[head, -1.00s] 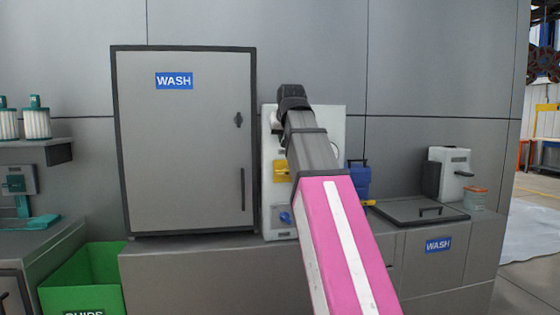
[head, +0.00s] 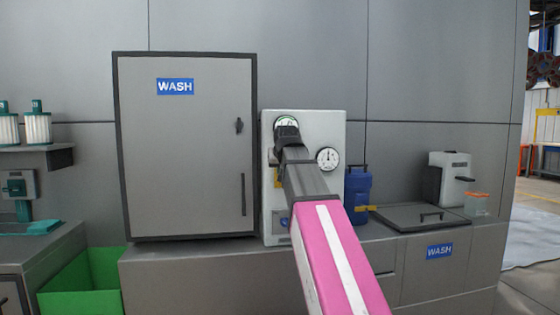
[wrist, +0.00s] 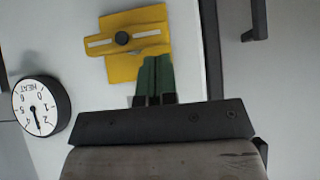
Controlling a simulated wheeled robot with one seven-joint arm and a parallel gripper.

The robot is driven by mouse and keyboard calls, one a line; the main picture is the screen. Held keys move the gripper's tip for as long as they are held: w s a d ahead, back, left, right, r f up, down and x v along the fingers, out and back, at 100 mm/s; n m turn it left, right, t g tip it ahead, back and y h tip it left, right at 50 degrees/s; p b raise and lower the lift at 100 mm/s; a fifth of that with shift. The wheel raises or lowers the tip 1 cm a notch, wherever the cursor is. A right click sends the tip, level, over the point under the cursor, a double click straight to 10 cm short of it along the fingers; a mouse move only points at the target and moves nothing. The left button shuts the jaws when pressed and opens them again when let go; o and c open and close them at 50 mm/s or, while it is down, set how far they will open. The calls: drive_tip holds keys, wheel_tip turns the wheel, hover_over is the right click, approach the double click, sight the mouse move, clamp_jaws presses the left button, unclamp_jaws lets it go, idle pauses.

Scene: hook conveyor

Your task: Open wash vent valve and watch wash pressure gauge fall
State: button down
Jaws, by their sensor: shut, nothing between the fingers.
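A white panel (head: 335,128) beside the grey WASH cabinet carries gauges and valves. A round gauge (head: 285,121) at its upper left is partly hidden by my arm, and its reading is not legible. A second dial (head: 327,158) stands to the right; in the wrist view the dial (wrist: 40,105) appears inverted and reads HEAT. A yellow fitting (wrist: 125,42) with a black knob lies just beyond my gripper (wrist: 155,60), whose green fingers are together, empty, and overlap its edge; contact cannot be told.
The WASH cabinet (head: 188,145) is closed, left of the panel. A blue container (head: 358,188), a hatch with a handle (head: 420,216) and a white canister (head: 450,178) stand on the bench to the right. A green bin (head: 85,285) is at lower left.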

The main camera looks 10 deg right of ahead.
drive_tip(key=shift+f, duration=0.45)
drive_tip(key=shift+a+f+n+h, duration=0.25)
drive_tip(key=shift+n+h, duration=0.05)
drive_tip(key=shift+h, duration=0.2)
idle(0.3)
drive_tip(key=f+n+h, duration=0.1)
drive_tip(key=h, duration=0.2)
drive_tip(key=f+n+t+h, duration=0.1)
drive_tip(key=f+n+h, duration=0.1)
drive_tip(key=a+f+n+h, duration=0.1)
drive_tip(key=n+h, duration=0.1)
drive_tip(key=h, duration=0.1)
drive_tip(key=shift+f+t+h, duration=0.3)
drive_tip(key=shift+f+t, duration=0.05)
drive_tip(key=shift+t, duration=0.05)
drive_tip(key=shift+d+f+n+t+h, duration=0.3)
drive_tip(key=shift+f+n+t+h, duration=0.15)
drive_tip(key=shift+n+h, duration=0.4)
drive_tip(key=shift+d+f, duration=0.1)
drive_tip(key=shift+f, duration=0.1)
drive_tip(key=shift+d+f, duration=0.25)
drive_tip(key=shift+f, duration=0.05)
